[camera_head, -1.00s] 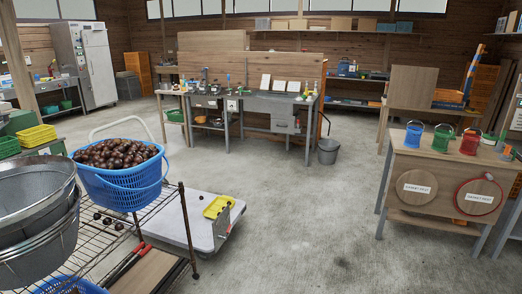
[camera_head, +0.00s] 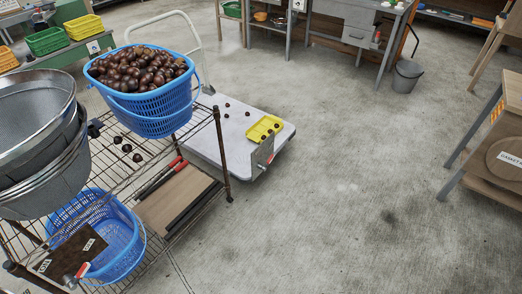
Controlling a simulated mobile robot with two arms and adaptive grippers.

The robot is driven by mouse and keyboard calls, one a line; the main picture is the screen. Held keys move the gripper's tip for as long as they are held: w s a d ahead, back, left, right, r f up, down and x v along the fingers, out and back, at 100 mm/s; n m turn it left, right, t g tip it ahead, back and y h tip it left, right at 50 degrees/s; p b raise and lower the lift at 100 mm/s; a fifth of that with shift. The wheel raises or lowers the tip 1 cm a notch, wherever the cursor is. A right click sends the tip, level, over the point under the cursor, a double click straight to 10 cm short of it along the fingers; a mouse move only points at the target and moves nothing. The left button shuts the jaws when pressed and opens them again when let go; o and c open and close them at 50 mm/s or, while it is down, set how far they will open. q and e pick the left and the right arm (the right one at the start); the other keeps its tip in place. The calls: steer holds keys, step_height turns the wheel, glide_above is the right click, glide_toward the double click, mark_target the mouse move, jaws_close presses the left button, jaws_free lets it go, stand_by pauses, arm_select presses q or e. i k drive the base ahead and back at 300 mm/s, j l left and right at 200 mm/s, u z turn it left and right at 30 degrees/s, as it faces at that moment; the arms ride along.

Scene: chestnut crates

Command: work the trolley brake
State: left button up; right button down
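The trolley (camera_head: 205,148) is a flat grey platform with a white push handle (camera_head: 158,22) at its far end. It stands on the concrete floor behind the wire rack. A small grey plate with a reddish part (camera_head: 263,152) stands up at its near right edge; I cannot tell whether this is the brake or how it is set. A yellow tray (camera_head: 265,127) and a few chestnuts lie on the platform. Neither of my grippers is in view.
A wire rack (camera_head: 222,150) at the left holds a blue basket of chestnuts (camera_head: 150,105), grey metal buckets (camera_head: 40,135) and a lower blue basket (camera_head: 110,235). A wooden stand (camera_head: 505,125) is at right. The floor (camera_head: 340,190) between is clear. A grey bin (camera_head: 407,76) stands behind.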

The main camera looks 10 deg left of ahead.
mark_target(263, 168)
steer(key=i+l+u, duration=0.1)
steer(key=i+u, duration=0.4)
steer(key=i+l+u, duration=0.3)
steer(key=i+u, duration=0.2)
steer(key=i+l+u, duration=0.5)
steer(key=k+j, duration=0.05)
steer(key=k, duration=0.05)
